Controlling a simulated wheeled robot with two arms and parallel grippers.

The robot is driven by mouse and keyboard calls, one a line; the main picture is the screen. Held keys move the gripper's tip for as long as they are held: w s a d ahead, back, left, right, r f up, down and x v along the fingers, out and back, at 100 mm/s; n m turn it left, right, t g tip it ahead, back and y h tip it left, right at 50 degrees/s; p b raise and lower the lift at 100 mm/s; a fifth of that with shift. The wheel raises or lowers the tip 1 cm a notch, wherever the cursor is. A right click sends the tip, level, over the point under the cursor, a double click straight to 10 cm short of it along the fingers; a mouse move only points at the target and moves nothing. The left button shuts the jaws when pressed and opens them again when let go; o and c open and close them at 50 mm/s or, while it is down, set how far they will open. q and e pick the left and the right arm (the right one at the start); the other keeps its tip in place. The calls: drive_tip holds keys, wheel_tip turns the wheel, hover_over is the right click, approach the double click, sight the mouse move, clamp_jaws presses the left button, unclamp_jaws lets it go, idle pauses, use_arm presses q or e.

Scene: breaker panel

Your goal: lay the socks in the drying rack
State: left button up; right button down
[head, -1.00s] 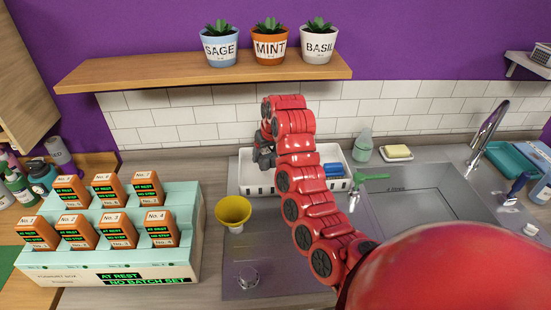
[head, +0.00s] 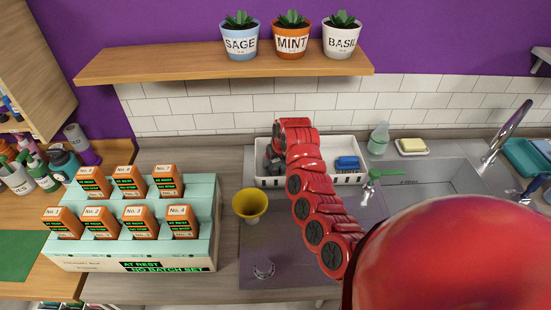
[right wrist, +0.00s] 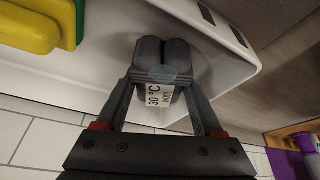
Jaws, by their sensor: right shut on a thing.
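The white drying rack (head: 350,179) is a low tray with slotted walls behind the grey counter area, left of the sink. My right gripper (right wrist: 160,88) is shut on a dark grey rolled sock bundle (right wrist: 162,60), whose white label reads "30 °C" and what looks like "WOOL". In the head view, my right gripper (head: 270,163) is at the rack's left end, partly hidden by my red arm. In the right wrist view, the bundle is over or inside the rack near its corner; I cannot tell whether it touches the floor. My left gripper is not in view.
A blue thing (head: 347,163) lies in the rack's right part; a yellow-and-green thing (right wrist: 35,27) shows in the wrist view. A green brush (head: 385,173), soap bottle (head: 378,140) and sink (head: 440,178) are right; a labelled-box stand (head: 140,255) is left.

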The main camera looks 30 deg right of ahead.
sight(279, 165)
drive_tip(key=shift+w, duration=0.1)
drive_tip(key=shift+f, duration=0.2)
unclamp_jaws()
drive_tip(key=shift+r, duration=0.1)
drive_tip(key=shift+r, duration=0.55)
drive_tip(key=b+v, duration=0.3)
drive_tip(key=v, duration=0.7)
drive_tip(key=shift+f, duration=0.1)
drive_tip(key=shift+s+a+r, duration=0.1)
drive_tip(key=shift+s+r, duration=0.3)
drive_tip(key=shift+r, duration=0.2)
